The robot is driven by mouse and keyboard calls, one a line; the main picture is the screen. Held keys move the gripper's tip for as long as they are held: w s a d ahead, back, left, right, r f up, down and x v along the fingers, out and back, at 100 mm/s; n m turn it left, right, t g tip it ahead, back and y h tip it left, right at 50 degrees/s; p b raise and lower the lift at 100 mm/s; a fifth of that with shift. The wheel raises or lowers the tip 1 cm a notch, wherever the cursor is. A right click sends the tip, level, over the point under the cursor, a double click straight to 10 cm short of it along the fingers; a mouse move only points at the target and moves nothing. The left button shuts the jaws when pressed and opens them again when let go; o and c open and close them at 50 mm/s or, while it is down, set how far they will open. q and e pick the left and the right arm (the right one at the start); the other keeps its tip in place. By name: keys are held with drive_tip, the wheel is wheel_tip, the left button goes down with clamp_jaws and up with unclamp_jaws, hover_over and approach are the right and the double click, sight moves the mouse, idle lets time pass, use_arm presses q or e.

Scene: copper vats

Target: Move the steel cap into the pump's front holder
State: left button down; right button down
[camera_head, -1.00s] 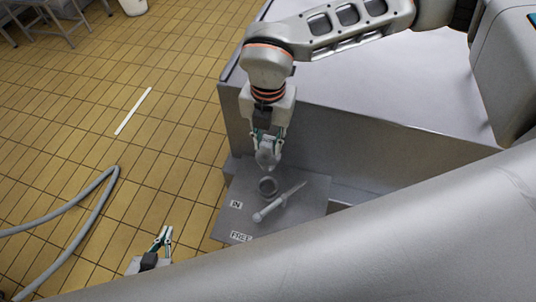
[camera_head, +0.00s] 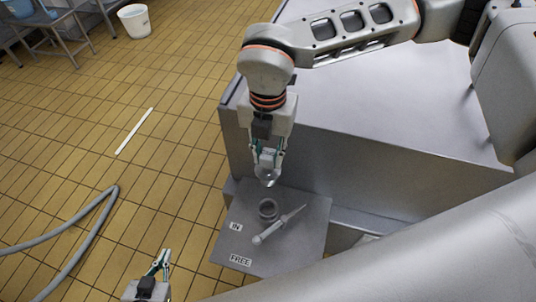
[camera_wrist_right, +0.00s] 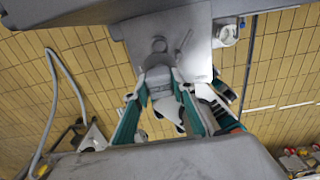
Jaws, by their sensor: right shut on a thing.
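My right gripper (camera_head: 267,162) points down and is shut on the steel cap (camera_head: 267,179), a small pale, shiny rounded piece. The cap is in the air, just beyond and apparently above a grey ring-shaped holder (camera_head: 268,209) on the grey plate (camera_head: 314,213). The right wrist view shows the gripper's teal fingers (camera_wrist_right: 160,112) around the cap, partly hidden, with the holder (camera_wrist_right: 158,45) beyond. My left gripper (camera_head: 162,262) is empty at the lower left, away from the plate; its opening is unclear.
A pale rod-like tool (camera_head: 280,224) lies slantwise on the plate beside the holder. "IN" (camera_head: 236,227) and "FREE" (camera_head: 240,260) labels mark the plate. A large grey box (camera_head: 370,110) stands behind. A hose (camera_head: 85,232) lies on the open tiled floor at left.

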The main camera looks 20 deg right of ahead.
drive_tip(key=shift+r+p, duration=0.65)
drive_tip(key=shift+r, duration=2.2)
